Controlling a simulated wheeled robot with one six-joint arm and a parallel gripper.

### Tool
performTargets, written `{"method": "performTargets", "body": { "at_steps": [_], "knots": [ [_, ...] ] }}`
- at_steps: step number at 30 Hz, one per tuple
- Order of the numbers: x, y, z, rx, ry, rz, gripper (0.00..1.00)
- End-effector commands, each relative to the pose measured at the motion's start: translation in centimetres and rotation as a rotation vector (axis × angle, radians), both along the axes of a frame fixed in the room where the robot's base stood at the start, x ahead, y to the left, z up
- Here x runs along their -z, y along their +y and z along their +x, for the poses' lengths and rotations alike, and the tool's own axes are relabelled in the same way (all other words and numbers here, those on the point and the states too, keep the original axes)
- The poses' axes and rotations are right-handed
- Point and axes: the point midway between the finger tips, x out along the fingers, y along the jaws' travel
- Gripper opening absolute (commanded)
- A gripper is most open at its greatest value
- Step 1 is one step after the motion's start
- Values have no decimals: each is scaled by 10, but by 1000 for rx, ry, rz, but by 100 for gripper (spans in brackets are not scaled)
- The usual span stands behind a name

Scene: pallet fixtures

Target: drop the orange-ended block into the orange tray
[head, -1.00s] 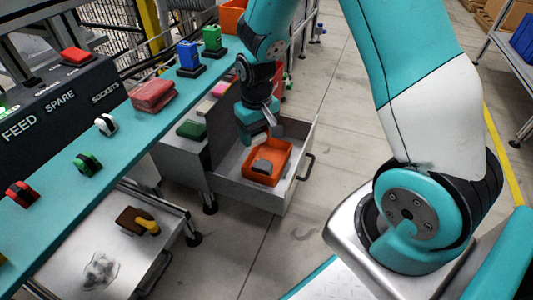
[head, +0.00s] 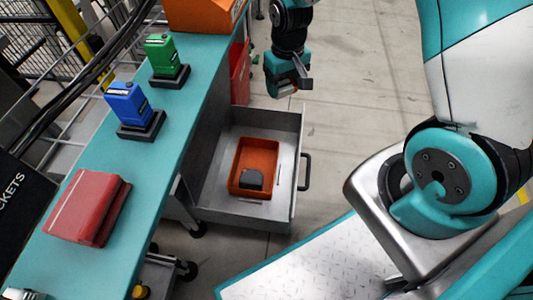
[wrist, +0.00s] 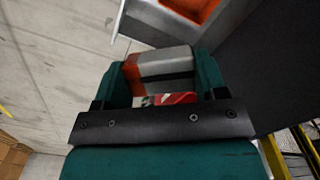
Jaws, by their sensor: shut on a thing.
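The orange-ended block (wrist: 165,66) is in the wrist view, a grey body with an orange end at the left. My gripper (wrist: 161,62) is shut on it, with a teal finger at each end. In the head view my gripper (head: 287,86) hangs past the far edge of the drawer, over the floor, and not over the tray. The held block is small and partly hidden there. The orange tray (head: 239,188) lies in the open grey drawer and holds a dark grey piece. A bit of the tray (wrist: 192,8) shows at the wrist view's top edge.
The open drawer (head: 214,200) has a dark handle (head: 304,172) at its right. The teal bench (head: 165,182) at left carries a red book-like stack (head: 85,207), a blue device (head: 128,103), a green device (head: 162,55) and an orange bin (head: 200,15). Floor right of the drawer is clear.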

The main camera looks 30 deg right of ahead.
Motion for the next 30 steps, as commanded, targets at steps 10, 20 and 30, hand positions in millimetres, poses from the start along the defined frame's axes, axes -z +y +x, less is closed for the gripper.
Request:
{"method": "performTargets", "body": {
  "at_steps": [10, 20, 30],
  "knots": [
    [123, 71, -22, -90, 5, 0, 41],
    [153, 94, -18, -153, 1, 1, 41],
    [192, 94, -18, -152, 1, 1, 41]
  ]
}}
